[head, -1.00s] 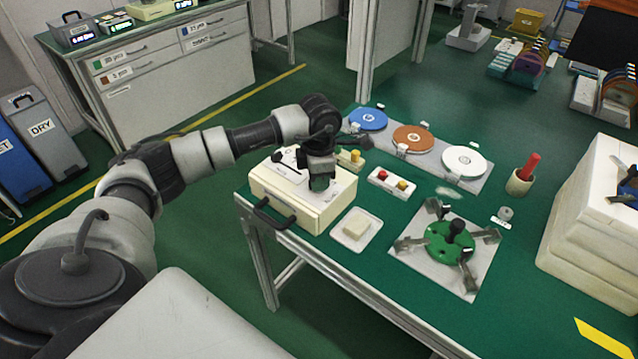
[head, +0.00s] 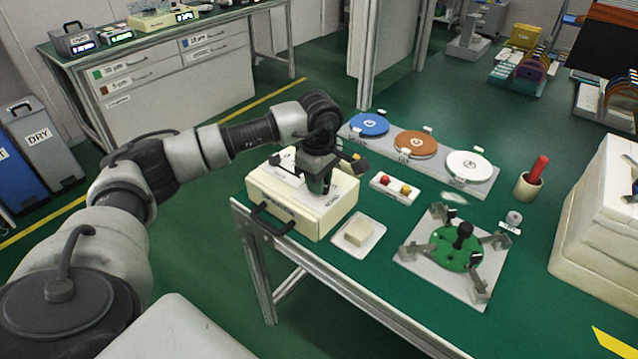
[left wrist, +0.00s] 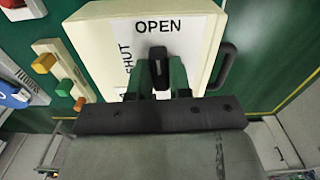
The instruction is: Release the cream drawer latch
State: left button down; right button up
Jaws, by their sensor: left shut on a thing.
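The cream drawer unit (head: 283,213) stands at the left end of the green table, with a dark handle (head: 272,221) on its front. In the left wrist view, its white top plate (left wrist: 195,38) carries the words OPEN and SHUT. A black latch knob (left wrist: 158,53) shows just below OPEN, between the dark fingers of my left gripper (left wrist: 160,76). The gripper is shut on this latch. In the head view, my left gripper (head: 324,188) points down onto the unit's top and hides the latch. My right gripper is not in view.
A dish with a cream block (head: 358,232) and a red-and-yellow button box (head: 394,188) stand close to the unit's right. A green fixture (head: 457,246) and coloured discs (head: 415,143) lie farther right.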

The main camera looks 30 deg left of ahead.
pick_arm(q)
jog(key=shift+r+m, duration=0.1)
jog(key=shift+m, duration=0.4)
jog(key=c, duration=1)
grip_release()
jog(key=shift+c, duration=0.2)
notch_tip(320, 180, up, 11)
